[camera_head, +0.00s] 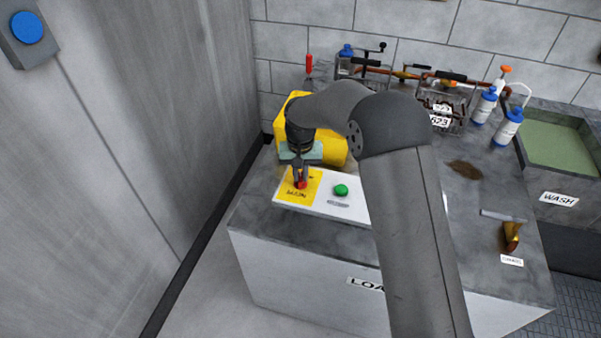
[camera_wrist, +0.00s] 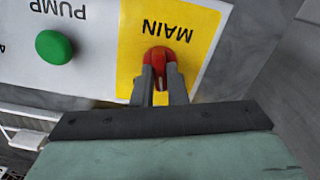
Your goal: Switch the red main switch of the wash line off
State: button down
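The red main switch (camera_wrist: 160,54) is a red rotary knob on a yellow plate (camera_wrist: 128,62) marked MAIN in the wrist view. In the head view the switch (camera_head: 301,184) sits at the left end of a white panel. My gripper (camera_wrist: 161,80) reaches down to it, with one grey finger on each side of the knob's red grip. The fingers appear to touch the grip with no clear gap. The gripper (camera_head: 300,177) also shows at the switch in the head view. The fingers partly hide the knob.
A green PUMP button (camera_head: 341,190) is to the right on the same panel (camera_head: 314,207). A yellow block-like object (camera_head: 333,146) stands behind it. A wire rack, bottles and a green WASH basin (camera_head: 556,147) are at the back right. A wall (camera_head: 120,130) is at left.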

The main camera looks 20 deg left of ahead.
aim_at(300, 177)
jog(key=shift+n, duration=1.4)
jog(key=c, duration=1.4)
grip_release()
jog(key=shift+c, duration=0.2)
notch_tip(300, 177, up, 18)
jog(key=shift+f, duration=0.25)
